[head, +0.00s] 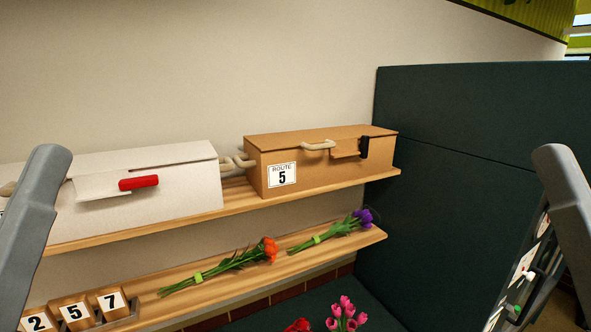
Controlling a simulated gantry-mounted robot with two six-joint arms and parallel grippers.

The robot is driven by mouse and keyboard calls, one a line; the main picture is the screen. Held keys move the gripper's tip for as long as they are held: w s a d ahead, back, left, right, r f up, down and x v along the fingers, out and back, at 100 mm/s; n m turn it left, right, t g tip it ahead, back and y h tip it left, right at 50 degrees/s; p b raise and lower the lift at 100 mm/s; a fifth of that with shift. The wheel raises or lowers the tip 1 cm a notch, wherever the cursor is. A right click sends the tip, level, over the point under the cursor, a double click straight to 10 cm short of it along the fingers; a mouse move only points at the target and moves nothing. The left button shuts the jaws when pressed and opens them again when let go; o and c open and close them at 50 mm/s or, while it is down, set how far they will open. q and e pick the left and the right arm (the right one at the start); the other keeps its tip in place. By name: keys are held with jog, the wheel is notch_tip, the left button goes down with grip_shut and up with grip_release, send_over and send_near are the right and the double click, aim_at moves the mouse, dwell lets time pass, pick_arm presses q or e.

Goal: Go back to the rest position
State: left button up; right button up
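Only grey links of my two arms show in the head view, one upright at the left edge and one at the right edge. Both of my grippers are outside the picture, so their fingers cannot be seen. Nothing held by either arm shows.
A white box (190,187) with a red handle (138,183) and a brown box (330,180) labelled route 5 stand on the upper shelf (232,208). Orange flowers (270,249), purple flowers (362,216) and number blocks (74,311) occupy the lower shelf. Pink flowers (347,314) stand below.

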pick_arm(q)
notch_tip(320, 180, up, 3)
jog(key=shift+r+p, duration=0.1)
jog(key=shift+p, duration=0.4)
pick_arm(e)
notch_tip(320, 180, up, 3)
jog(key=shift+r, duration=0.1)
